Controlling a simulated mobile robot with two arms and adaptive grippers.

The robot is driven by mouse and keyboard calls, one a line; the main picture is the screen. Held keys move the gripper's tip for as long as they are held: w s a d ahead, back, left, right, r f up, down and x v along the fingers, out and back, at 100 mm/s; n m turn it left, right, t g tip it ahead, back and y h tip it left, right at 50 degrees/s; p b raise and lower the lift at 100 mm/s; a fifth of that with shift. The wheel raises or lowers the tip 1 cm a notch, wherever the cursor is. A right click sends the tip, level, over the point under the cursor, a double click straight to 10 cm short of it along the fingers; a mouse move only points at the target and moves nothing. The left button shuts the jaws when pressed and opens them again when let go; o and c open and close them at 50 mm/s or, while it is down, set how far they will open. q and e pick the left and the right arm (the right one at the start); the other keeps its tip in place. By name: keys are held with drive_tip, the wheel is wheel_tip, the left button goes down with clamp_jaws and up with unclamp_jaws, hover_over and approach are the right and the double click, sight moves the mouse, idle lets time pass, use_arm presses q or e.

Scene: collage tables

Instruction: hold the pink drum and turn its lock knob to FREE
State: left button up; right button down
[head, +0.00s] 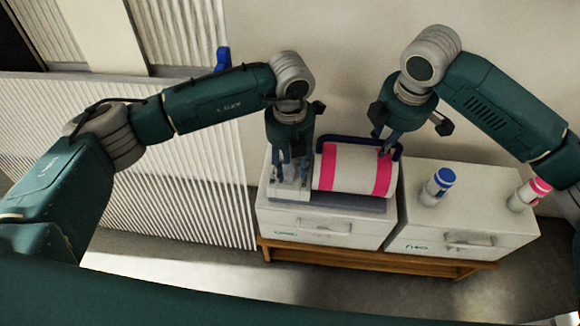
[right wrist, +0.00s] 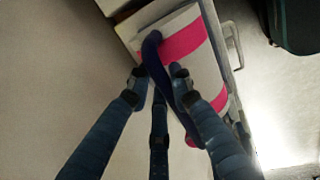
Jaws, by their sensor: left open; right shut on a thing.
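The pink drum (head: 345,168) is a white cylinder with two pink bands, lying on its side in a grey cradle on the left cabinet. A dark blue bar handle (head: 352,140) runs along its back. My right gripper (head: 383,147) is at the drum's right end, shut on the handle. In the right wrist view, the handle (right wrist: 155,50) passes between the fingers (right wrist: 159,76), with a pink band (right wrist: 184,43) beyond. My left gripper (head: 287,168) is open, pointing down over the grey block at the drum's left end. I cannot make out the lock knob or its setting there.
The cradle's grey base (head: 345,202) rests on the left white cabinet (head: 315,228). On the right cabinet (head: 455,225) stand a blue-capped bottle (head: 436,188) and a pink-capped bottle (head: 528,195). Both cabinets stand on a wooden bench (head: 375,262). A ribbed panel (head: 190,185) lies left.

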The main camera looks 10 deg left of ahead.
sight(290, 168)
use_arm(q)
wheel_tip(290, 168, up, 11)
idle(0.3)
use_arm(e)
drive_tip(key=c, duration=1.5)
unclamp_jaws()
drive_tip(key=shift+o, duration=0.2)
